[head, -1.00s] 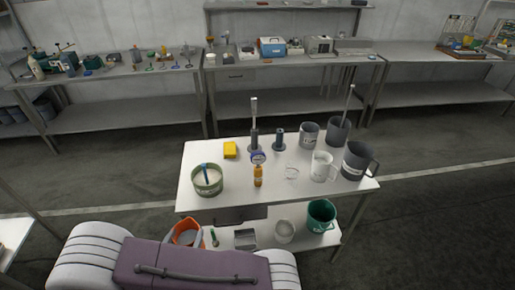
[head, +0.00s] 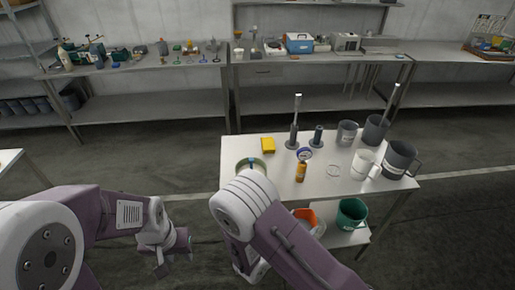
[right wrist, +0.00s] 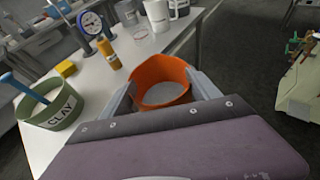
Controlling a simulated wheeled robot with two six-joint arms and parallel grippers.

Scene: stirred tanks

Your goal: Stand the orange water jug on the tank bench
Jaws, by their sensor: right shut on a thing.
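The orange jug (right wrist: 160,72) is between the two fingers of my right gripper (right wrist: 163,92) in the right wrist view, which is shut on it. Its pale inside shows from above. In the head view only part of the jug (head: 304,216) shows past my right arm, in front of the bench's near edge; the right gripper is hidden there. The tank bench (head: 240,148) has a pale top, and the jug appears beside its edge, not over it. My left gripper (head: 178,246) hangs left of the bench, apart from everything; its fingers are unclear.
On the bench stand a green clay tub (right wrist: 55,108), yellow block (head: 268,145), orange-brown bottle (head: 301,172), gauge (head: 305,154), white jug (head: 364,165) and dark jugs (head: 400,160). A green bucket (head: 351,214) is on the lower shelf. The bench's near edge looks fairly clear.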

